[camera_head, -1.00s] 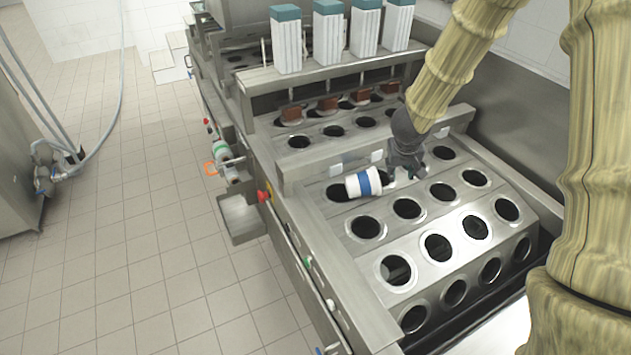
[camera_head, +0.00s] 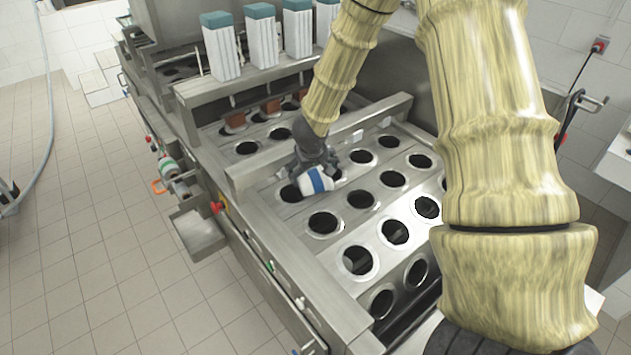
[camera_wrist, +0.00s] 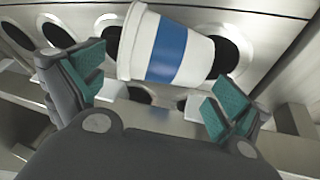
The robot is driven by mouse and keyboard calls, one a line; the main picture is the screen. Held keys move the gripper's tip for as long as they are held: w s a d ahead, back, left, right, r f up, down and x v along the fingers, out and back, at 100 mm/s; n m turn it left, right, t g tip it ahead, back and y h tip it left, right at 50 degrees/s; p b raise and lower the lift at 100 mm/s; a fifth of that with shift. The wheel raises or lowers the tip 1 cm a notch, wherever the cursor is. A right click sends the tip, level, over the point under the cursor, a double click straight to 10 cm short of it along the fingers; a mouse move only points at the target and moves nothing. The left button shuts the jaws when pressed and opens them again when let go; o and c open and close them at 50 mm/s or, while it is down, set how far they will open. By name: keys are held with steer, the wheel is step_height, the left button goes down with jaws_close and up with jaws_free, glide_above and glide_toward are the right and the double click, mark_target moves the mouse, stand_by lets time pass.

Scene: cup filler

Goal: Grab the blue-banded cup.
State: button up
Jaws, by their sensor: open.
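The blue-banded cup (camera_head: 315,181) is white with a blue band. It lies tilted on its side on the perforated metal plate of the filler machine. In the wrist view the cup (camera_wrist: 168,48) is just beyond the fingertips, its wide rim to the left and its narrow end to the right. My gripper (camera_head: 307,170) is right behind the cup in the head view. In the wrist view my gripper (camera_wrist: 158,92) has its two teal-padded fingers spread apart, one on each side, with nothing held between them. Whether a finger touches the cup, I cannot tell.
The plate has rows of round holes (camera_head: 358,260) around the cup. A raised metal bar (camera_head: 370,120) runs behind my gripper. Several stacks of white cups with teal tops (camera_head: 221,46) stand at the back. Tiled floor lies to the left.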

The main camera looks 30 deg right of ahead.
mark_target(312, 177)
steer(key=shift+p+x, duration=0.6)
steer(key=shift+x, duration=1.95)
steer(key=shift+w+a, duration=0.1)
steer(key=shift+a, duration=0.05)
steer(key=c, duration=0.5)
